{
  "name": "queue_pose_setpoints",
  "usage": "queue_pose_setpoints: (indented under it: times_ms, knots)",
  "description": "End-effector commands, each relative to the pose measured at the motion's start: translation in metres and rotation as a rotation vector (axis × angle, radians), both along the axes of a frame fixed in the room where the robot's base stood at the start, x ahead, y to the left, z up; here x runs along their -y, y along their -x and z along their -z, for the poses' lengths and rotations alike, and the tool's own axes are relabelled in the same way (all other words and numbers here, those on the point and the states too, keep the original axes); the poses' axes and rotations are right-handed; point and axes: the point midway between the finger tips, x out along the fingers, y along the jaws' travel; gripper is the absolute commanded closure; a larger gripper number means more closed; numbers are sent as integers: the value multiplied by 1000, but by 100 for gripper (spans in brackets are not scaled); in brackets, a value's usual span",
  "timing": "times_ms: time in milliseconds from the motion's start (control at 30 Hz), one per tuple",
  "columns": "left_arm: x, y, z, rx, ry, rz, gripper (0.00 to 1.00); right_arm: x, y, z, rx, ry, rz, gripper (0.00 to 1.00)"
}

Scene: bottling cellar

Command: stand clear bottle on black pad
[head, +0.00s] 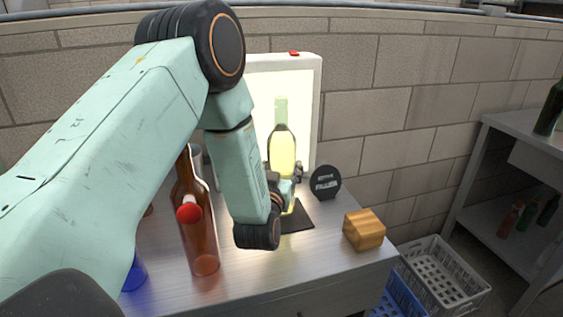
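The clear bottle (282,152) is upright in front of a lit white panel, whose glow tints it yellow. Its base is at the black pad (298,221), a dark flat patch on the metal table. I cannot tell whether the base touches the pad. My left gripper (286,184) is at the lower part of the bottle, with dark finger parts beside the glass. My own arm hides part of it, so whether the fingers are closed on the bottle is unclear. My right gripper is not in view.
Blue glass (134,275) is near the front left. Crates (440,278) stand below right.

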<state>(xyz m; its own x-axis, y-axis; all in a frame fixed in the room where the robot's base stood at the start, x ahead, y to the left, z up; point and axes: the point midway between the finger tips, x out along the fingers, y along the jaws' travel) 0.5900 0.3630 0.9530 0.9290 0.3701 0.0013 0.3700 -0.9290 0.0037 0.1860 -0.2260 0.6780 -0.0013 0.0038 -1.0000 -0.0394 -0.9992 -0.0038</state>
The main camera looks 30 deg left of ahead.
Motion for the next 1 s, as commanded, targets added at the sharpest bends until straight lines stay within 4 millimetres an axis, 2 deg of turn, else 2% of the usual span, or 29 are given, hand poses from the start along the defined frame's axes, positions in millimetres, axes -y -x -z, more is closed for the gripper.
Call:
queue_pose_setpoints:
  times_ms: [167,533,567,800,1000]
  knots:
    - [0,-2,20,9,-5,1,99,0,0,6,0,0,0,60]
    - [0,-2,22,10,-3,1,99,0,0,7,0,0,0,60]
    - [0,-1,26,-1,0,1,34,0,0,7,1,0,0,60]
    - [0,-1,26,-1,-1,1,14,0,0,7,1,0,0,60]
    - [0,-1,26,-1,-1,1,13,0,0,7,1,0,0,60]
